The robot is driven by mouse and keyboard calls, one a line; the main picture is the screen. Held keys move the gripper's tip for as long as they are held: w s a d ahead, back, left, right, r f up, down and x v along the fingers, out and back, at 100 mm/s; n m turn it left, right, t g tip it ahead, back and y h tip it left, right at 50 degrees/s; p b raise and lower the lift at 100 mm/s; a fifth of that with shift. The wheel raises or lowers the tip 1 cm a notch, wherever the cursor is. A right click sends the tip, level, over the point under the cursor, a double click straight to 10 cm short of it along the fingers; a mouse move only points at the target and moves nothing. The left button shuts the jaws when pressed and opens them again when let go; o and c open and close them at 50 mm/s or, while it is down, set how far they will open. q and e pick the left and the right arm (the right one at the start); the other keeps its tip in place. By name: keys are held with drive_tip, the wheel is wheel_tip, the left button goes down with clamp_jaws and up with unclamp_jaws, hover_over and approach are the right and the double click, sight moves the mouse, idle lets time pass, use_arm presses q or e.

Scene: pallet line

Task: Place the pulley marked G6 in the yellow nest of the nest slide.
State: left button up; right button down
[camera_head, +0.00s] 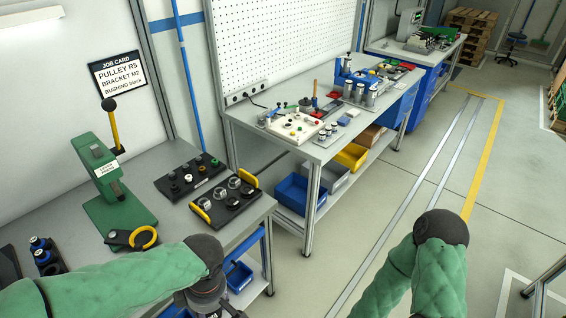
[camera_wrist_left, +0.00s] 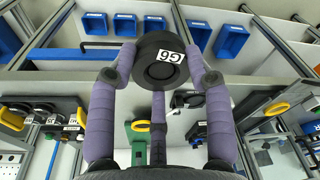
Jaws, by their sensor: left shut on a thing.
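The black pulley marked G6 (camera_wrist_left: 160,72) shows in the left wrist view, with its white label facing the camera. My left gripper (camera_wrist_left: 160,52) has its purple fingers shut on it. In the head view that gripper (camera_head: 207,298) is at the bottom edge, partly cut off, and I cannot make out the pulley there. The yellow nest (camera_head: 144,238) is a ring on the dark nest slide (camera_head: 118,241), at the foot of the green press (camera_head: 118,205). The yellow nest also shows in the left wrist view (camera_wrist_left: 140,126), well apart from the pulley. My right gripper is out of view.
Two black trays with small parts lie right of the press; the nearer tray (camera_head: 236,218) has yellow handles. Blue-capped bottles (camera_head: 42,250) stand at the left. A job card (camera_head: 118,74) hangs on the wall. A second bench (camera_head: 310,146) stands beyond a gap.

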use_arm(q)
drive_tip(key=shift+w+f+m, duration=0.15)
drive_tip(key=shift+w+m, duration=0.05)
drive_tip(key=shift+m, duration=0.1)
drive_tip(key=w+a+f+m+t+h, duration=0.1)
drive_tip(key=w+f+m, duration=1.1)
drive_tip(key=w+m, duration=0.2)
drive_tip(key=shift+w+f+m+t+h, duration=0.3)
drive_tip(key=shift+w+f+m+t, duration=0.1)
drive_tip(key=shift+m, duration=0.6)
